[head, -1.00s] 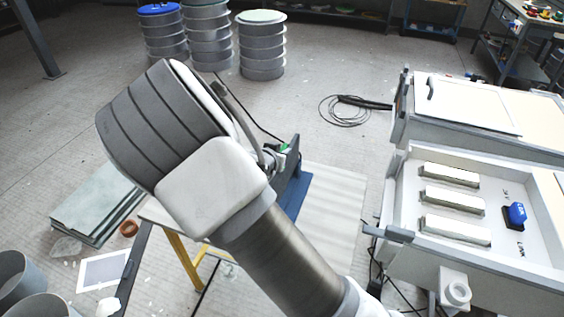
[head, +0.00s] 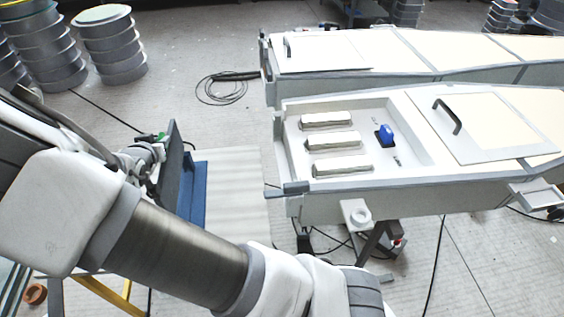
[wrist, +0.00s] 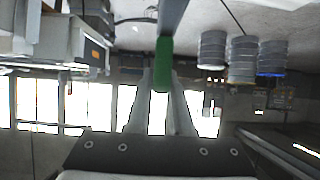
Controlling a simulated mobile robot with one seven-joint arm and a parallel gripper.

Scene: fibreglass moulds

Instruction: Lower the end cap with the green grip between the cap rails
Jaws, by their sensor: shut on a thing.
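My gripper (wrist: 160,92) is shut on the green grip (wrist: 163,65) of the end cap (wrist: 172,14). In the head view my gripper (head: 150,148) is at left centre, partly hidden by my arm. The end cap (head: 171,170) there is a dark grey upright plate, seen nearly edge-on, with a bit of the green grip (head: 161,137) showing. It is held left of the near mould (head: 330,190), apart from it. Grey pieces at that mould's left end, such as the front corner one (head: 293,188), look like the cap rails; their slots cannot be made out.
A blue surface (head: 198,190) lies just right of the cap. The near mould holds several pale bars and a blue-handled tool (head: 385,136). A second mould (head: 350,50) stands behind. A cable coil (head: 228,88) lies on open floor; stacked drums (head: 110,45) stand at back left.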

